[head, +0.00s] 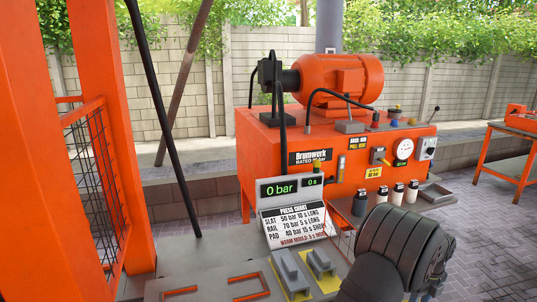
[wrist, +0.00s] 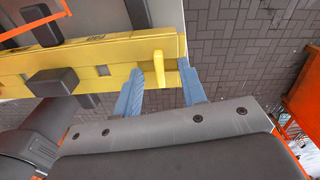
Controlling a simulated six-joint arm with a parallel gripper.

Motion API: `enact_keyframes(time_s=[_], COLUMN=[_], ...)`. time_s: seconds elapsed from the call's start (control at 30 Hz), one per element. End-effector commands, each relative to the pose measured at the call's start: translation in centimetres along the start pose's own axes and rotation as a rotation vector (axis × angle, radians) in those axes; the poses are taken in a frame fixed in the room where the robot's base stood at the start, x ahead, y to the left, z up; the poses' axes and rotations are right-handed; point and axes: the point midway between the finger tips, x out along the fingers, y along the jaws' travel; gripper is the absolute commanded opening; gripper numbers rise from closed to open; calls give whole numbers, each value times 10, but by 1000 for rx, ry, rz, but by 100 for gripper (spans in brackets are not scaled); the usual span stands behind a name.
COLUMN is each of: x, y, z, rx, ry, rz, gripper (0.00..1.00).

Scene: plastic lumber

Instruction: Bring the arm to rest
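My gripper (wrist: 163,80) shows in the wrist view with its two blue-grey fingers spread apart. A short yellow peg (wrist: 158,72) on a long yellow bar (wrist: 100,62) stands between the fingertips. The left finger looks very close to it; I cannot tell whether they touch. A clear gap lies between the peg and the right finger. In the head view my dark grey arm fills the lower right, and the fingers are hidden there.
The orange press unit (head: 265,155) with a motor (head: 340,78) stands ahead. Its display (head: 288,190) reads 0 bar and 0 s above a press chart (head: 300,226). Grey blocks with yellow (head: 318,262) sit on the bench.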

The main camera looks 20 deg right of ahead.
Motion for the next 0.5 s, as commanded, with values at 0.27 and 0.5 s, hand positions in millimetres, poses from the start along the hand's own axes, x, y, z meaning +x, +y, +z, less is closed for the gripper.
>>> enact_keyframes(time_s=[0.27,0.5], x=[0,0], y=[0,0], z=[0,0], rx=[-224,-417], ry=[0,0], rz=[0,0], gripper=[38,38])
